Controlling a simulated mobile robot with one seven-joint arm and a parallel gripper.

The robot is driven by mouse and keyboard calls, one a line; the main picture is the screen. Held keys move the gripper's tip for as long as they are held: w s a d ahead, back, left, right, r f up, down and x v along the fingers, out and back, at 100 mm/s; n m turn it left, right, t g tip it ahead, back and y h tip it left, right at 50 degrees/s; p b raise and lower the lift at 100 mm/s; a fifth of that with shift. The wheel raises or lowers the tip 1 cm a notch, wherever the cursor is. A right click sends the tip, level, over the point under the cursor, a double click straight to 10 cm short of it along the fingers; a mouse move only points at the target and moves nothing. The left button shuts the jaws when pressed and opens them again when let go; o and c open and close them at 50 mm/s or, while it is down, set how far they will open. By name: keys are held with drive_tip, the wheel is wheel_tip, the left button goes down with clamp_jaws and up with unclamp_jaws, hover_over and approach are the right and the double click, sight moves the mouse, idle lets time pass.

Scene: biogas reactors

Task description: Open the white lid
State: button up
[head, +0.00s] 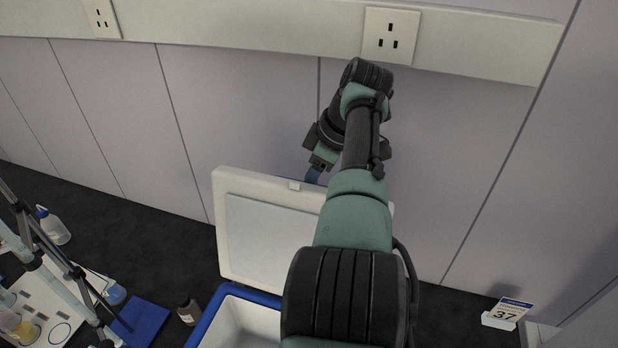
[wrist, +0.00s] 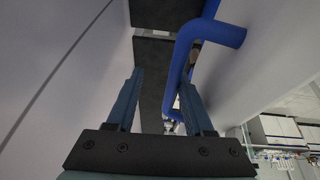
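The white lid (head: 265,235) stands raised, roughly upright, at the back of a white box with a blue rim (head: 205,315) in the head view. My arm hides its right part. My gripper (head: 313,176) is at the lid's top edge, on the wall side; its tips are hidden behind the lid. In the wrist view my gripper (wrist: 160,80) has its fingers apart. A blue bent handle (wrist: 186,50) juts from the pale surface (wrist: 255,75) on the right, seemingly the lid's outer face. The handle passes near the right fingertip; I cannot tell if they touch.
The panelled wall (head: 240,110) with a socket (head: 390,36) is close behind the lid. A small brown bottle (head: 188,311), a blue mat (head: 142,322) and a stand (head: 50,255) are left of the box. A sign marked 37 (head: 508,311) stands at right on the dark counter.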

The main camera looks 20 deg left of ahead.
drive_tip(key=shift+r, duration=0.3)
drive_tip(key=b+v, duration=0.3)
drive_tip(key=v, duration=0.9)
drive_tip(key=shift+d+r+b, duration=0.2)
drive_tip(key=shift+d+b, duration=0.05)
drive_tip(key=shift+b, duration=0.05)
